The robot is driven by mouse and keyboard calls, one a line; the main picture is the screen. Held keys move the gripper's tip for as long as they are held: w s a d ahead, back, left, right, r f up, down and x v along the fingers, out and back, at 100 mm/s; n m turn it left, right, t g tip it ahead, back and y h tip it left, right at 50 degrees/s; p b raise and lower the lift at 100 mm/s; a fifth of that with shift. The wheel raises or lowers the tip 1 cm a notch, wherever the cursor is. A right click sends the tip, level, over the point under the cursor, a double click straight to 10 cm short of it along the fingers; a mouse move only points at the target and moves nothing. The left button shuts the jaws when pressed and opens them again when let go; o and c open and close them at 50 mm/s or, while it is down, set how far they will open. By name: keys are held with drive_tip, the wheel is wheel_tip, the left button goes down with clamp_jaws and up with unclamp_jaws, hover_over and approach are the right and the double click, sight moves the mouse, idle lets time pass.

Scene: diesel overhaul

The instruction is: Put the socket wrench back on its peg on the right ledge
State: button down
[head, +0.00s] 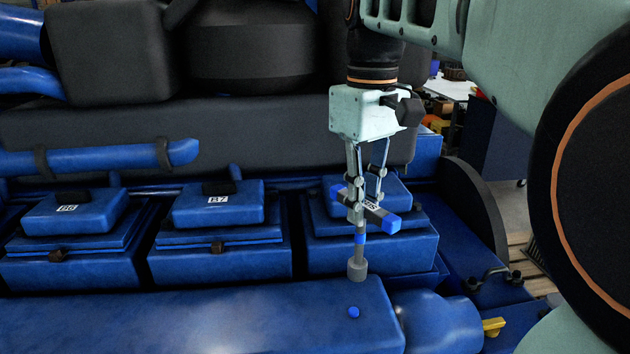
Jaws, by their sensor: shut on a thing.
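The socket wrench (360,240) hangs upright below my gripper (366,192), with a blue crossbar handle carrying a white label, a grey shaft with a blue band, and a grey socket at the bottom. My gripper points down and is shut on the wrench near its handle. The socket appears just above or in front of the back edge of a long blue ledge (200,318); I cannot tell the exact gap. A small bright blue round stub (353,312), possibly the peg, shows on the ledge top, slightly below the socket in the picture.
Blue covers labelled B6 (75,212) and B7 (218,205) stand behind the ledge, with another block (372,252) behind the wrench. The ledge top left of the stub is clear.

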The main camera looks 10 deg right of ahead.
sight(359, 264)
wheel_tip(359, 264, down, 7)
drive_tip(key=b, duration=0.6)
drive_tip(key=shift+s+r, duration=0.1)
drive_tip(key=shift+r, duration=0.05)
drive_tip(key=shift+f, duration=0.55)
drive_tip(key=shift+f+b, duration=0.85)
drive_tip(key=shift+f, duration=0.1)
drive_tip(key=c, duration=1.8)
unclamp_jaws()
drive_tip(key=shift+o, duration=0.2)
drive_tip(key=o, duration=0.5)
